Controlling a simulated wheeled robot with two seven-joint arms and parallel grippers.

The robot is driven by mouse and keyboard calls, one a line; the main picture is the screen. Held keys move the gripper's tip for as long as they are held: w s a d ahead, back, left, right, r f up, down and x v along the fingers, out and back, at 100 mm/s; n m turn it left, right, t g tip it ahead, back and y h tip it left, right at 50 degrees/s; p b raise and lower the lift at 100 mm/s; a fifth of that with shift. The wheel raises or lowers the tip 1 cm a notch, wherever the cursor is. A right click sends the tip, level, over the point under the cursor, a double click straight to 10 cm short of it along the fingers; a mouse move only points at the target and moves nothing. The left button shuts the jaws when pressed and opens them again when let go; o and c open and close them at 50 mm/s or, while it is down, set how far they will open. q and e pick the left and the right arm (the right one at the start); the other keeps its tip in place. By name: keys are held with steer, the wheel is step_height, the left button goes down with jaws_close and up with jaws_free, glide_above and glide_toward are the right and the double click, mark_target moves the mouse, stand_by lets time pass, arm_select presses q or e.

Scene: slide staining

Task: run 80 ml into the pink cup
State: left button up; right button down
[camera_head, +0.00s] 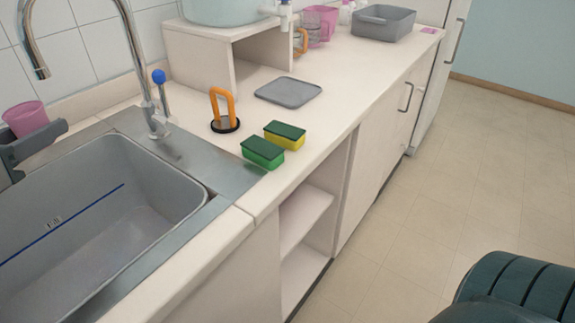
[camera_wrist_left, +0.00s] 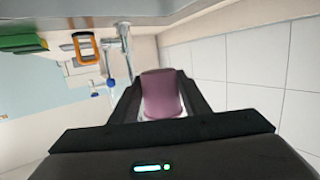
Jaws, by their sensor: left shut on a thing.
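The cup shows between the two dark fingers in the left wrist view (camera_wrist_left: 162,92). What is inside the cup cannot be seen. A large pale container (camera_head: 225,8) with a white tap (camera_head: 284,14) stands on a raised shelf at the back. My right gripper is not in view.
The grey sink (camera_head: 165,170) has a tall faucet (camera_head: 140,70) with a blue knob. A pink jug (camera_head: 325,24) and grey basin (camera_head: 384,24) stand farther back.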

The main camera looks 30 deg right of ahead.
arm_select(q)
steer(key=shift+r, duration=0.1)
steer(key=shift+r, duration=2.95)
steer(key=shift+f, duration=0.1)
